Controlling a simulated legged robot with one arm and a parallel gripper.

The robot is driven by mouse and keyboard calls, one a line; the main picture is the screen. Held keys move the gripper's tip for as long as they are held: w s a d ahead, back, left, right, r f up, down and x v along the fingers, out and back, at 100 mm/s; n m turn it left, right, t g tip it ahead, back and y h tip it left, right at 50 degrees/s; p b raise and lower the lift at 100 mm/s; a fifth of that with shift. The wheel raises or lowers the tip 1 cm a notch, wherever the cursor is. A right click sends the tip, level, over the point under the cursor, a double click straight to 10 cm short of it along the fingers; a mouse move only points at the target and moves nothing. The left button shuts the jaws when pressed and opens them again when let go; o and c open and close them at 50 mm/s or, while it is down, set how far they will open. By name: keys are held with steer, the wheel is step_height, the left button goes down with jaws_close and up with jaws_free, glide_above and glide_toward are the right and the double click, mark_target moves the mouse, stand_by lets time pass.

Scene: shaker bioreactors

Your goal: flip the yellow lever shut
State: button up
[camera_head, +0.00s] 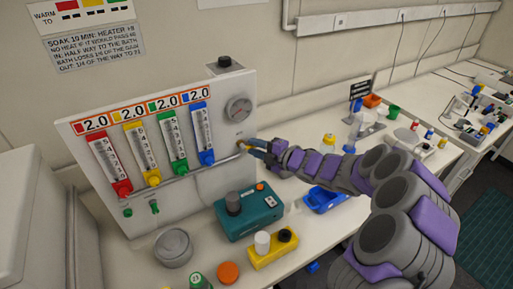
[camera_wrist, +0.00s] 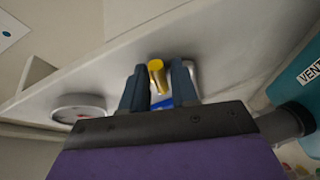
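The yellow lever (camera_wrist: 157,76) shows in the wrist view as a short yellow rod standing out from the white panel, between my two fingers. In the head view only a small yellow bit (camera_head: 241,146) shows at the panel's right edge, by my fingertips. My gripper (camera_head: 251,148) is at that edge, and in the wrist view my gripper (camera_wrist: 160,84) has one dark finger on each side of the lever. The fingers stand apart, and I cannot tell whether either touches it. The lever's base is partly hidden.
The white panel (camera_head: 222,181) carries several coloured flow tubes and a round gauge (camera_head: 238,108). Below my gripper stand a teal box (camera_head: 248,217), a yellow block (camera_head: 272,254) and a blue tray (camera_head: 325,199). A grey knob-like disc (camera_head: 173,247) sits at the front left.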

jaws_close()
steer(key=shift+d+r+n+b, duration=0.1)
steer(key=shift+n+b, duration=0.4)
steer(key=shift+b, duration=1.3)
steer(key=shift+r+h+b, duration=0.2)
steer(key=shift+h+b, duration=0.2)
steer(key=shift+o, duration=1.4)
jaws_free()
steer(key=p+v, duration=0.2)
steer(key=v, duration=1.5)
steer(key=shift+d, duration=0.15)
